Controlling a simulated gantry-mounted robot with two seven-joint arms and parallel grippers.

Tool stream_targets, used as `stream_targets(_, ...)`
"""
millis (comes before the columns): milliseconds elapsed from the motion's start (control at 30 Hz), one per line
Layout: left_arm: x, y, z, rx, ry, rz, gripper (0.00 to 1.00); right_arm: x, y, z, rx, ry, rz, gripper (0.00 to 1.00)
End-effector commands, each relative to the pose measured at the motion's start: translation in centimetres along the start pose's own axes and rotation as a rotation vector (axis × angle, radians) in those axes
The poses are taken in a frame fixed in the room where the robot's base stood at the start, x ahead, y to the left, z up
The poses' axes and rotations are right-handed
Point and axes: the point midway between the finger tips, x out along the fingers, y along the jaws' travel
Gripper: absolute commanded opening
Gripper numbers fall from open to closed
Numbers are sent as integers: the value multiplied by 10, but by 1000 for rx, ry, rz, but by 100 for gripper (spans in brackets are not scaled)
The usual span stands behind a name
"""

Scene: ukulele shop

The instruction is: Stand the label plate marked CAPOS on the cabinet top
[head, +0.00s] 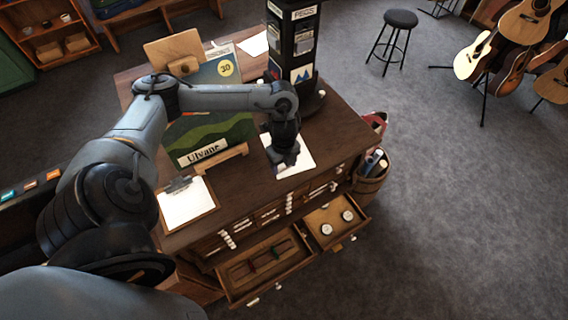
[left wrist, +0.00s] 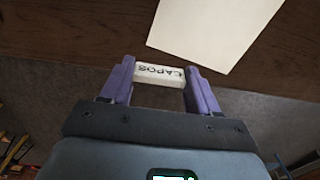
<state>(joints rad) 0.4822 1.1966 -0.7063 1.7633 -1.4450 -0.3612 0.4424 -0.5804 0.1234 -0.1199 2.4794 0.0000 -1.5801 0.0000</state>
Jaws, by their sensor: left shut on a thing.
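The white label plate marked CAPOS (left wrist: 150,76) sits between the two purple fingers of my left gripper (left wrist: 161,78), its lettering upside down in the left wrist view. The gripper is shut on it. In the head view my left gripper (head: 287,160) is over the front part of the wooden cabinet top (head: 325,138), near a white sheet; the plate cannot be made out there. In the left wrist view the plate overlaps the cabinet top's edge (left wrist: 70,35), with floor behind its lower side. I cannot tell whether it touches the top. My right gripper is out of view.
A white sheet (head: 295,168) lies on the top, also in the left wrist view (left wrist: 210,30). A clipboard (head: 187,203), a green Ulvane board (head: 215,130) and a black PEGS stand (head: 292,40) are on the top. Two drawers (head: 265,270) (head: 333,220) are open in front.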

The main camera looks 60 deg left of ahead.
Motion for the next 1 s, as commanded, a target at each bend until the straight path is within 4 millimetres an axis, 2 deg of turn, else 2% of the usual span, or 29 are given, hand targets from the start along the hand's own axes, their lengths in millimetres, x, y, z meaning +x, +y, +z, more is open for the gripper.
stream_targets(33,7,0,0,0,0,0,32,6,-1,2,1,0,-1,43)
stream_targets(500,38,0,0,0,0,0,32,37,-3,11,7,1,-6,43)
stream_targets(1000,44,0,0,0,0,0,32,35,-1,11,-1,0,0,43)
